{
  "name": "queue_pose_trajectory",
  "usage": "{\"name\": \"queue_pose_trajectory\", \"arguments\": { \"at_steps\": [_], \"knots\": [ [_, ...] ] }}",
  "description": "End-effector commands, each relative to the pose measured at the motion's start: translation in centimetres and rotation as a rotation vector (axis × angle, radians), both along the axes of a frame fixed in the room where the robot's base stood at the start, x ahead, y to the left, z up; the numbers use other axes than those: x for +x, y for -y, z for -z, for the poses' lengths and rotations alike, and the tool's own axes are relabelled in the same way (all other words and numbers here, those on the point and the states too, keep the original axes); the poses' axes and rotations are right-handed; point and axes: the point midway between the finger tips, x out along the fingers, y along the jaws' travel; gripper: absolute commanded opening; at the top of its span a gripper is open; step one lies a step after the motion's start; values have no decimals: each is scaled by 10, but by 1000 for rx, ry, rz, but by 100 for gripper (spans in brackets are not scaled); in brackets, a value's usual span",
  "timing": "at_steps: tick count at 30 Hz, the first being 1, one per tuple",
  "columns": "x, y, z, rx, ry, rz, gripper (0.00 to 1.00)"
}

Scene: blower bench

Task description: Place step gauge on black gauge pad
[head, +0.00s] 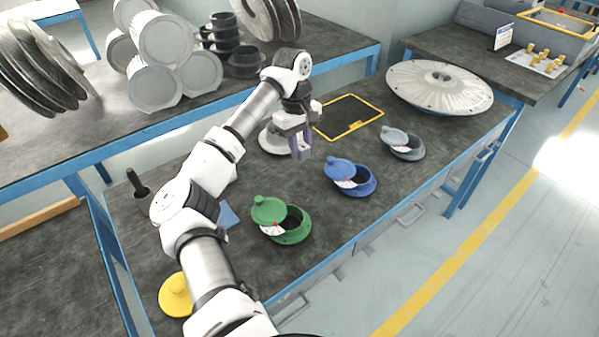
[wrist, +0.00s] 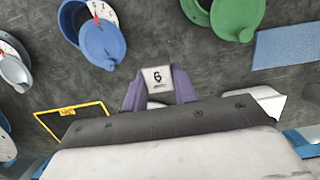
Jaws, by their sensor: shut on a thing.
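My gripper (head: 300,150) has purple fingers and hangs above the middle of the bench. In the wrist view my gripper (wrist: 158,92) is shut on the step gauge (wrist: 158,79), a small pale block marked with a black 6. The gauge cannot be made out clearly in the head view. The black gauge pad (head: 348,118) is a dark rectangle with a yellow border, lying flat behind and to the right of my gripper. In the wrist view the pad (wrist: 80,112) is at lower left, partly hidden by the gripper body. The gauge is apart from the pad.
Open-lidded green (head: 289,226), blue (head: 352,179) and grey (head: 404,145) pots line the front of the bench. A large metal disc (head: 440,86) lies right of the pad. A blue pad (head: 228,215) lies near my arm.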

Motion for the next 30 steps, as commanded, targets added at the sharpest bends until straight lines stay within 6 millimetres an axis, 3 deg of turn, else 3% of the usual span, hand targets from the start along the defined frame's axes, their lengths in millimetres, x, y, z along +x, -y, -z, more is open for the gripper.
{"name": "queue_pose_trajectory", "arguments": {
  "at_steps": [3,9,16,22,30],
  "knots": [
    [-1,1,29,-4,-4,0,0],
    [0,0,65,-3,0,0,0],
    [0,0,82,-2,-1,0,0],
    [-1,1,111,-2,-1,1,0],
    [0,0,116,0,1,1,0]
  ]
}}
